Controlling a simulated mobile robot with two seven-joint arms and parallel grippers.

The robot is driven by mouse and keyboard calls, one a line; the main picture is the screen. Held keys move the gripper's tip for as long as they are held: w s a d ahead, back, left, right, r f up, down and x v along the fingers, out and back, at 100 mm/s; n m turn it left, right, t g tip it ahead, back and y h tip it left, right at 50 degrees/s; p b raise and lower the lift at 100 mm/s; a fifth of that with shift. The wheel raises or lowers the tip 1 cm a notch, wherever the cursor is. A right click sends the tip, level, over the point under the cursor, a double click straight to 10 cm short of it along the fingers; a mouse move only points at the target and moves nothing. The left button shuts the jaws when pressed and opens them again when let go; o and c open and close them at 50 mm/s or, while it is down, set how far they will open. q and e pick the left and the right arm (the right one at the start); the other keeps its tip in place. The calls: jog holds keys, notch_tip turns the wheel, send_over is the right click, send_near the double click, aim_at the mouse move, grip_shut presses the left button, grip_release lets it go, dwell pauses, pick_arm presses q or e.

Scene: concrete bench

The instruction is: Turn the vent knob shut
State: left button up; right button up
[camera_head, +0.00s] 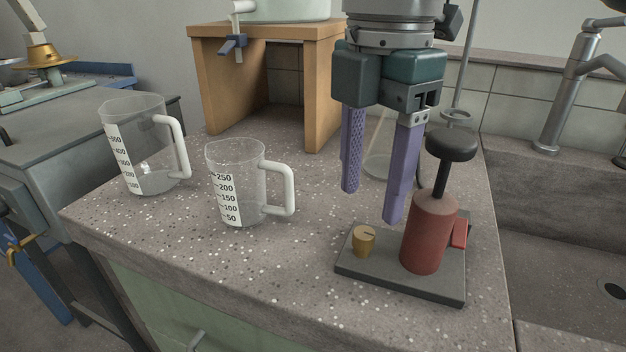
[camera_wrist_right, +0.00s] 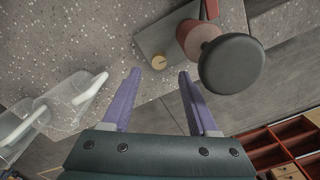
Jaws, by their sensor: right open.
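The vent knob (camera_head: 363,241) is a small brass cylinder with a dark line on its top. It stands at the left end of a dark grey base plate (camera_head: 398,281), beside a red cylinder (camera_head: 428,235) with a black round handle (camera_head: 451,144) on a rod. The knob also shows in the right wrist view (camera_wrist_right: 158,62), beyond the fingertips. My right gripper (camera_head: 371,207) is open and empty, with its purple fingers pointing down above and behind the plate, apart from the knob. My left gripper is in neither view.
Two clear measuring jugs with white handles stand to the left, one nearer (camera_head: 237,190) and one farther (camera_head: 140,150). A wooden stand (camera_head: 326,90) carries a container with a blue tap (camera_head: 233,43). A glass flask (camera_head: 378,150) is behind my right gripper. A sink (camera_head: 570,220) lies right.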

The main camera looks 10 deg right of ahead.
aim_at(364, 232)
notch_tip(364, 232, down, 5)
jog(key=shift+f+b, duration=0.1)
jog(key=shift+b, duration=0.35)
jog(key=shift+w, duration=0.1)
jog(key=shift+c, duration=0.2)
grip_shut()
